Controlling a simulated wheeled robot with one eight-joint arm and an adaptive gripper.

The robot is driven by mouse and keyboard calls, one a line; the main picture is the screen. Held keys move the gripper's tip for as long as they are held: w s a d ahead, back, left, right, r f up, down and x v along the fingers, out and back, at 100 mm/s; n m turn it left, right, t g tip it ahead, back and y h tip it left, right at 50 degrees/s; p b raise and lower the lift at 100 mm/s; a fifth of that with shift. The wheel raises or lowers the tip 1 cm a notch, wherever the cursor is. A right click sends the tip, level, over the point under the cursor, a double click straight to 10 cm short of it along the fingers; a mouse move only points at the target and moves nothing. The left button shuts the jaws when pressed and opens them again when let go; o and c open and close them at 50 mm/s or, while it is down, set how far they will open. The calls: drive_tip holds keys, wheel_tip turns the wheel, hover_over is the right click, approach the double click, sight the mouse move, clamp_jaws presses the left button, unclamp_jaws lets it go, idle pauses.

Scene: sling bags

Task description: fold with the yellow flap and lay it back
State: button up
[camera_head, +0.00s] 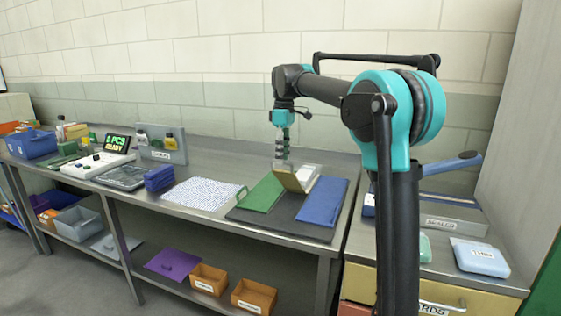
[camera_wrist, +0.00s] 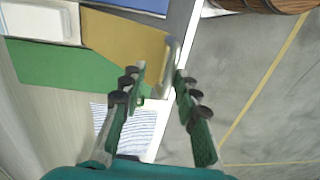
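My gripper (camera_head: 283,164) is just above the yellow flap's upper edge. In the wrist view my gripper (camera_wrist: 160,75) shows a gap between its fingertips, with the handle just beyond them; I see no clear grip. A white block (camera_head: 309,170) lies behind the flap. Contact between finger and flap is unclear.
The dark mat (camera_head: 285,226) lies near the metal table's right end. A patterned sheet (camera_head: 200,193) lies left of it. A blue block (camera_head: 159,178) and a grey tray (camera_head: 122,177) stand farther left. A labelled tool station (camera_head: 440,211) is to the right.

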drive_tip(key=shift+s+a+f, duration=0.3)
drive_tip(key=shift+s+f, duration=0.4)
drive_tip(key=shift+s, duration=0.15)
drive_tip(key=w+d+r, duration=0.1)
drive_tip(key=w+r, duration=0.3)
drive_tip(key=r, duration=0.4)
drive_tip(key=w+d+r, duration=0.2)
drive_tip(key=w+r, duration=0.3)
drive_tip(key=r, duration=0.4)
drive_tip(key=shift+d+r, duration=0.15)
drive_tip(key=shift+r, duration=0.1)
idle(1.1)
idle(0.4)
